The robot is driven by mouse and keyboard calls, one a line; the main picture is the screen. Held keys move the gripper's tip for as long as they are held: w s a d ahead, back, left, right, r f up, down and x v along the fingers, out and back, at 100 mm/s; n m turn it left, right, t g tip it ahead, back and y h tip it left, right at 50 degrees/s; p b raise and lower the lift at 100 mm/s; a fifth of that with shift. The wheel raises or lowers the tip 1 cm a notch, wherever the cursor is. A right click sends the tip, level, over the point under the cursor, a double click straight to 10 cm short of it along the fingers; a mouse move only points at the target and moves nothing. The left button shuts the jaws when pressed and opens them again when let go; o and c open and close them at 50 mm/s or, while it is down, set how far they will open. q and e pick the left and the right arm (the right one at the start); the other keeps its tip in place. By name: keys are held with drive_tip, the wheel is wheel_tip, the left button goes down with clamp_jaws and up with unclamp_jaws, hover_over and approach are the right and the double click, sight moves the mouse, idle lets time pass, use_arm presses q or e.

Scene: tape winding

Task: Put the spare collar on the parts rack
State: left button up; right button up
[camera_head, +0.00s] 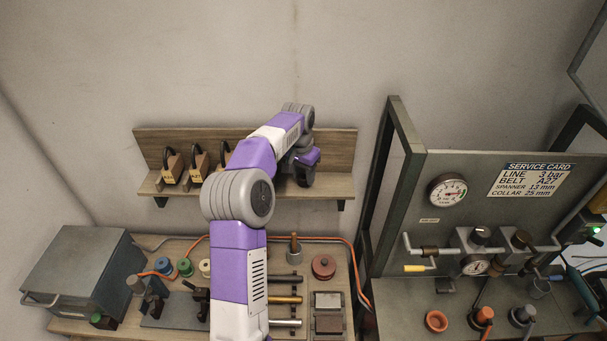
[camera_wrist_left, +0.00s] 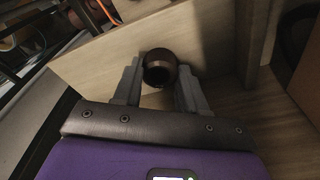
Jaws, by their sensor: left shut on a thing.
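My left gripper (camera_head: 303,178) is at the right part of the wooden wall rack (camera_head: 334,186), seen from behind in the head view. The left wrist view shows its two grey fingers shut on a dark brown ring-shaped collar (camera_wrist_left: 161,56). The collar's round opening faces the wrist camera. Pale wooden boards of the rack (camera_wrist_left: 100,66) lie close around the collar in that view. I cannot tell whether the collar touches the wood. In the head view the collar is hidden by my gripper and arm. My right gripper is not in view.
Below is a bench with a grey metal box (camera_head: 78,272), spools, tools and a red disc (camera_head: 323,267). A gauge panel (camera_head: 455,230) stands at the right. The rack's far right end looks clear.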

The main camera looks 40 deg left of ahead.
sight(301, 180)
use_arm(q)
drive_tip(key=shift+w, duration=0.1)
drive_tip(key=shift+f, duration=0.1)
drive_tip(key=o, duration=1.1)
drive_tip(key=r, duration=0.4)
drive_tip(key=s+r+p, duration=0.1)
drive_tip(key=r, duration=0.7)
drive_tip(key=shift+s+d+r+p, duration=0.1)
drive_tip(key=shift+s+d+p, duration=0.05)
drive_tip(key=shift+s+p, duration=0.15)
